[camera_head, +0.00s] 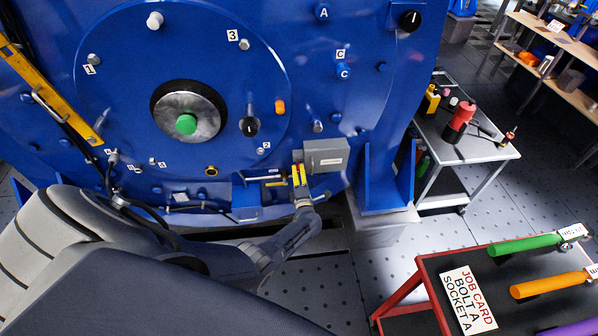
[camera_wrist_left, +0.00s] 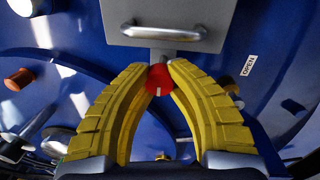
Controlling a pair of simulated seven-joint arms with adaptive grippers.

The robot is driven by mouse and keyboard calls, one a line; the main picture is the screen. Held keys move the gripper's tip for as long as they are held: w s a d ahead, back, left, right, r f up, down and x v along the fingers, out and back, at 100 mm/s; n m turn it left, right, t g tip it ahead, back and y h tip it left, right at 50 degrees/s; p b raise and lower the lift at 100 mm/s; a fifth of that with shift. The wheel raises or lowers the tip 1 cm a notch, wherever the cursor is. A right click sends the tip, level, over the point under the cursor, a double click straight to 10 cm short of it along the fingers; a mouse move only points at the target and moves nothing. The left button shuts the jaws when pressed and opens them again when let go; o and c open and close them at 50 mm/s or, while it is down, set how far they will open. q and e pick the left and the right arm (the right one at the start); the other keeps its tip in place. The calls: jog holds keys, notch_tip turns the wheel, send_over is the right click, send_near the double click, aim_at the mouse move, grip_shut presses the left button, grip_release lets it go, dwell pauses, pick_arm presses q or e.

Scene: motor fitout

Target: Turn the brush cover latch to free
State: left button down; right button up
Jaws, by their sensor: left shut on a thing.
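The brush cover (camera_head: 325,152) is a grey box on the blue motor face in the head view, with a label on its front. In the left wrist view the grey cover (camera_wrist_left: 185,10) fills the top, with a metal bar handle. The latch is a red round knob (camera_wrist_left: 160,80) just below the cover, with a short white mark pointing down in that view. My left gripper (camera_head: 299,172) has yellow ridged fingers, and its tips close around the red knob in the left wrist view (camera_wrist_left: 160,75). My right gripper does not show.
An OPEN label (camera_wrist_left: 249,65) is right of the latch. An orange knob (camera_head: 280,107) and a black knob (camera_head: 249,126) sit left of the cover. A red cart (camera_head: 424,272) with coloured-handled tools stands lower right, and a grey side table (camera_head: 475,150) stands behind it.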

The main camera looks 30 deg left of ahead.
pick_arm(q)
jog(key=shift+a+f, duration=0.1)
dwell(0.4)
jog(key=c, duration=1.4)
grip_release()
jog(key=shift+o, duration=0.3)
jog(key=r+v, duration=0.1)
jog(key=v, duration=1.1)
jog(key=shift+f, duration=0.4)
